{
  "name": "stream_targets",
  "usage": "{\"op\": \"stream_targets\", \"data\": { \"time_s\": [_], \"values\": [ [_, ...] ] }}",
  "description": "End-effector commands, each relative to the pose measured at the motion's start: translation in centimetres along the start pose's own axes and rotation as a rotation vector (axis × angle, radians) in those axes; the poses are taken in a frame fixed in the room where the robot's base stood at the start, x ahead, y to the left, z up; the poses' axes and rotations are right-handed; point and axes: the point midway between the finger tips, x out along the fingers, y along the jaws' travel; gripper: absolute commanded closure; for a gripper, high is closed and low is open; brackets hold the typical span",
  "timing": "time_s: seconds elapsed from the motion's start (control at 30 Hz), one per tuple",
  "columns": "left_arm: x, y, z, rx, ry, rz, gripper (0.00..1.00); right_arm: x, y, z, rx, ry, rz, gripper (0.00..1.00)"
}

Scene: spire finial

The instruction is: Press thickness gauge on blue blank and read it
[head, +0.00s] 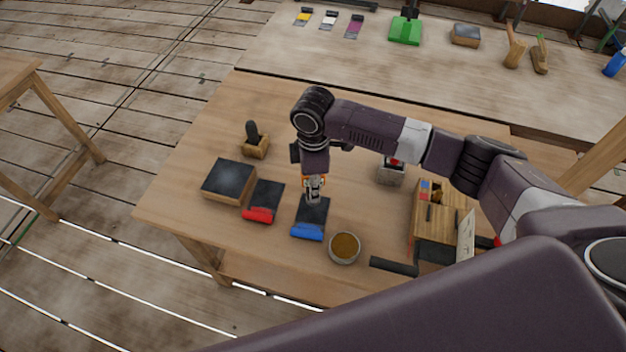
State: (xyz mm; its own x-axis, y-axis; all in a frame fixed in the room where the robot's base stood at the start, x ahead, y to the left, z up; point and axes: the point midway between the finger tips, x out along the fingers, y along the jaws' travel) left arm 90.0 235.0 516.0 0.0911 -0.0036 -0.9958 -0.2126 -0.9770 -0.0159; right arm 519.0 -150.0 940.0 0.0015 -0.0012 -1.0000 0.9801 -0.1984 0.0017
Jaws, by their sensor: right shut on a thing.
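The blue blank (308,230) lies on the wooden table, a dark plate with a blue front edge. My right gripper (315,181) points down over its far end, shut on a small metallic thing that seems to be the thickness gauge (314,194). The gauge's lower end is at the blank's dark surface; I cannot tell whether it touches. Its dial reading is too small to make out. My left gripper is not in view.
A red-edged blank (262,207) and a dark-topped block (229,181) lie to the left. A round bowl (344,247) with brown contents stands at the right front. A wooden box (434,232) stands farther right. A wooden holder (256,147) stands behind.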

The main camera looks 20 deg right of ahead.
Motion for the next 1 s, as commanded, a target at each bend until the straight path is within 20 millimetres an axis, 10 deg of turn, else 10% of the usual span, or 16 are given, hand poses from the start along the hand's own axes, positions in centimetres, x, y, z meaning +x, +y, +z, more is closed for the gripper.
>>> {"op": "stream_targets", "data": {
  "time_s": [0.97, 1.0],
  "values": [
    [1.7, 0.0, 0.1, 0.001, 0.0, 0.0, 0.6, 4.3, 0.0, 0.0, 0.0, 0.001, 0.001, 1.0],
    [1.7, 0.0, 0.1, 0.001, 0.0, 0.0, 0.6, 4.3, 0.0, 0.0, 0.0, 0.001, 0.001, 0.7]
  ]
}}
